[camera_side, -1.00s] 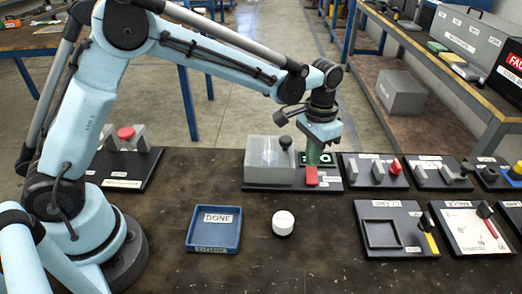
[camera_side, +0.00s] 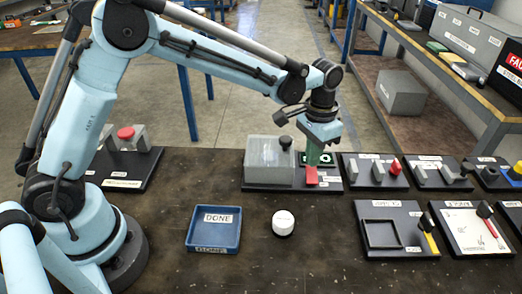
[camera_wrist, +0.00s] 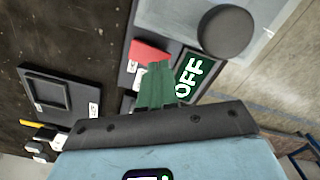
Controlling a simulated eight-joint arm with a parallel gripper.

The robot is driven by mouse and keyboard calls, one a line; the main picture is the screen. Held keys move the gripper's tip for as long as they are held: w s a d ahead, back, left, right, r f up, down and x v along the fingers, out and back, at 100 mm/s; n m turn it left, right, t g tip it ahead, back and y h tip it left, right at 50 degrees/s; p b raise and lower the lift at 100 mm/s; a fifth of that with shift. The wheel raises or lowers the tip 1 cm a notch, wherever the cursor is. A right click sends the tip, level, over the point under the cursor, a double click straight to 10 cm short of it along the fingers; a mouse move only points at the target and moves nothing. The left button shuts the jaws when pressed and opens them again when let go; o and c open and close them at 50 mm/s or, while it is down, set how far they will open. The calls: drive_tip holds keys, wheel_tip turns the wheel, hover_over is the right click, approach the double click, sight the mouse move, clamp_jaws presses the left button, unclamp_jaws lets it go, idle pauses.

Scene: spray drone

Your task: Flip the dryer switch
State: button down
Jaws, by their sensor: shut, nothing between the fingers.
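The dryer unit is a grey box with a clear window (camera_side: 268,160) and a black knob (camera_side: 285,142) on a black base. A red paddle (camera_side: 311,175) sits at its right front, and it also shows in the wrist view (camera_wrist: 150,52).
A blue DONE tray (camera_side: 214,230) and a white round jar (camera_side: 283,223) stand in front. Panels with a red knob (camera_side: 395,167) and other controls are at the right. A black panel with a square recess (camera_side: 385,235) lies front right. The table's middle front is clear.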

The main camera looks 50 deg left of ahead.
sight(311, 169)
drive_tip(key=shift+f, duration=0.95)
idle(0.6)
drive_tip(key=shift+r, duration=3.5)
drive_tip(key=shift+a+r, duration=0.1)
drive_tip(key=shift+n+t, duration=0.4)
drive_tip(key=shift+t, duration=0.5)
drive_tip(key=s+a+r, duration=0.3)
drive_tip(key=r, duration=0.1)
drive_tip(key=shift+s+a, duration=0.3)
drive_tip(key=shift+s, duration=0.05)
drive_tip(key=s+a+n+t, duration=0.2)
drive_tip(key=s+a+t, duration=0.3)
drive_tip(key=s, duration=0.8)
drive_tip(key=a, duration=0.2)
drive_tip(key=shift+a+f, duration=0.15)
drive_tip(key=shift+a, duration=0.25)
